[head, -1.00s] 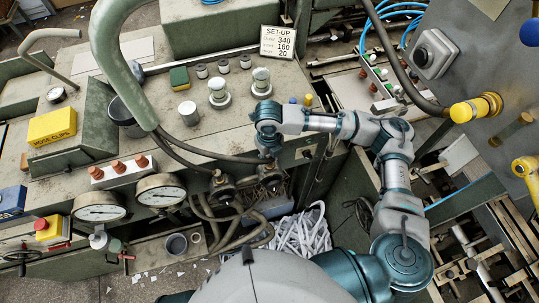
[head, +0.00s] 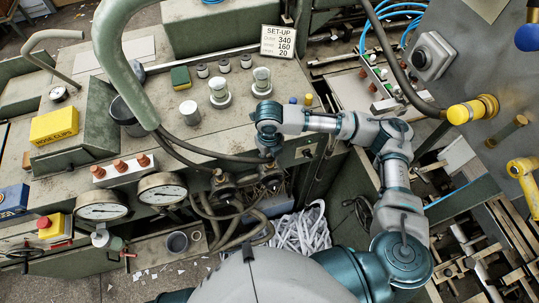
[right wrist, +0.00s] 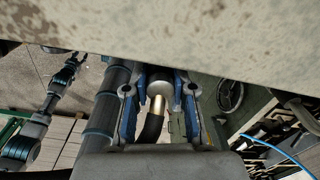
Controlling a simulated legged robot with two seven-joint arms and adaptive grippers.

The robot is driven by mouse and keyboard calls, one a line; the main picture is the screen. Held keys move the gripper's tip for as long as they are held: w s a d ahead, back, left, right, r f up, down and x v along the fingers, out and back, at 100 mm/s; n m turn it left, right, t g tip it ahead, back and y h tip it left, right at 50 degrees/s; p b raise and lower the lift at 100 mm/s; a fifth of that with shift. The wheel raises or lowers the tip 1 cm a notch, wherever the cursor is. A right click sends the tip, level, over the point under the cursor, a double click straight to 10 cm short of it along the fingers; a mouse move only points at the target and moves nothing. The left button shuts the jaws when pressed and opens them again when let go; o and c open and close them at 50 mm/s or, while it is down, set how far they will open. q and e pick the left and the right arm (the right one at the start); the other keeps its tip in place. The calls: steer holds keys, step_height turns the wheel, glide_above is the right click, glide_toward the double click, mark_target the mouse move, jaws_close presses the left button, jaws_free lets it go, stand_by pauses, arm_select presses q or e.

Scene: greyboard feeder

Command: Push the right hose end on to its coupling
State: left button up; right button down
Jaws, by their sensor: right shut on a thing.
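In the head view my right gripper (head: 268,154) is at the front edge of the green machine, by the right coupling (head: 271,180). The right wrist view shows its two blue-lined fingers (right wrist: 158,103) on either side of the right hose end (right wrist: 157,104), a brass-coloured sleeve on a black hose. The gripper is shut on it. The sleeve's top meets or nearly meets a round grey fitting (right wrist: 160,86); I cannot tell how far on it is. The left coupling (head: 222,187) is beside the right one. My left gripper (right wrist: 73,61) shows small in the right wrist view, its fingers unclear.
The machine's pale edge (right wrist: 160,28) hangs close over the gripper. Bent hoses (head: 230,225) lie below the couplings, beside a bin of shredded paper (head: 300,232). Pressure gauges (head: 161,192) are to the left. A handwheel (right wrist: 230,95) is to the right in the wrist view.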

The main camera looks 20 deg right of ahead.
steer(key=shift+f, duration=0.5)
steer(key=c, duration=0.9)
jaws_free()
steer(key=shift+r, duration=0.1)
step_height(320, 180, up, 12)
steer(key=shift+f, duration=0.15)
steer(key=shift+f, duration=0.1)
